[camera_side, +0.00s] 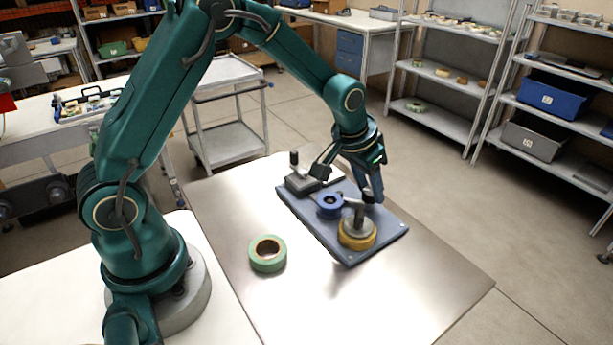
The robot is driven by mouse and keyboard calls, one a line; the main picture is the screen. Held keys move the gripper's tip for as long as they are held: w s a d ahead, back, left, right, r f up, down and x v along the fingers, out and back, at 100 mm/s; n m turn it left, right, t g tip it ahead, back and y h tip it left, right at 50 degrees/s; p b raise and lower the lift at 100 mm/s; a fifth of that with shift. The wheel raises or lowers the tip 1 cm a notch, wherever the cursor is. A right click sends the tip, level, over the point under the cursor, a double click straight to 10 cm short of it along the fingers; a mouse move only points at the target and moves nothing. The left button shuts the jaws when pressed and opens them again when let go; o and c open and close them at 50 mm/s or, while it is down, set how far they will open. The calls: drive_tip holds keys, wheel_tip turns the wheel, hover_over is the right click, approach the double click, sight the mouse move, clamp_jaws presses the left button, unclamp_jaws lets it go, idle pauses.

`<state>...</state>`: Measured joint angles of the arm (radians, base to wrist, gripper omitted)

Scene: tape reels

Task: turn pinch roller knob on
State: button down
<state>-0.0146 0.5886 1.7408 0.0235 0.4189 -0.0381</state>
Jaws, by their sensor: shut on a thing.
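A blue-grey plate (320,232) lies on the metal table and carries the tape mechanism. A yellow reel (356,243) with a grey hub sits at its front end. A grey arm (354,208) rises above the reel, with a dark knob (369,197) at its upper right. My gripper (368,188) points down from above and is shut on this dark knob; its fingers partly hide the grip. A small blue roller (329,205) sits mid-plate. Another upright black knob (294,158) stands on a grey block at the far left end, apart from my gripper.
A loose green tape reel (267,253) lies on the metal table (222,215), left of the plate. The table's front right is clear. A grey cart (228,125) and shelves (440,75) stand beyond the table.

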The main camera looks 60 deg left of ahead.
drive_tip(key=shift+n+y, duration=0.3)
drive_tip(key=shift+n, duration=0.5)
drive_tip(key=shift+c, duration=2.4)
unclamp_jaws()
drive_tip(key=shift+v, duration=2.65)
drive_tip(key=shift+w, duration=0.1)
